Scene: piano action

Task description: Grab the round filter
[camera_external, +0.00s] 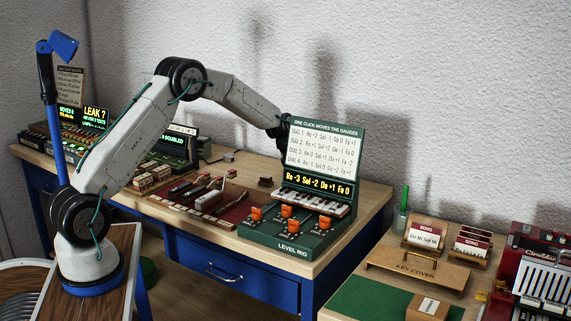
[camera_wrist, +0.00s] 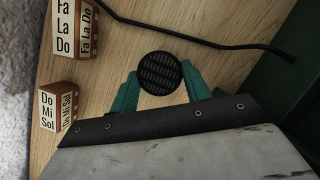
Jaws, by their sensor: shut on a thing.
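The round filter (camera_wrist: 160,73), a dark disc with a slotted grille, shows in the wrist view above the wooden tabletop. My gripper (camera_wrist: 160,86) has its two teal fingers on either side of the disc, shut on it. How high the filter sits above the wood is hard to tell. In the external view my arm reaches over the workbench to behind the green level rig (camera_external: 290,237), whose upright panel hides my fingers and the filter.
A black cable (camera_wrist: 205,42) crosses the wood beyond the filter. Two lettered wooden blocks, Fa La Do (camera_wrist: 71,28) and Do Mi Sol (camera_wrist: 52,108), stand at left in the wrist view. A tool tray (camera_external: 235,208) lies left of the rig. The textured wall is close behind.

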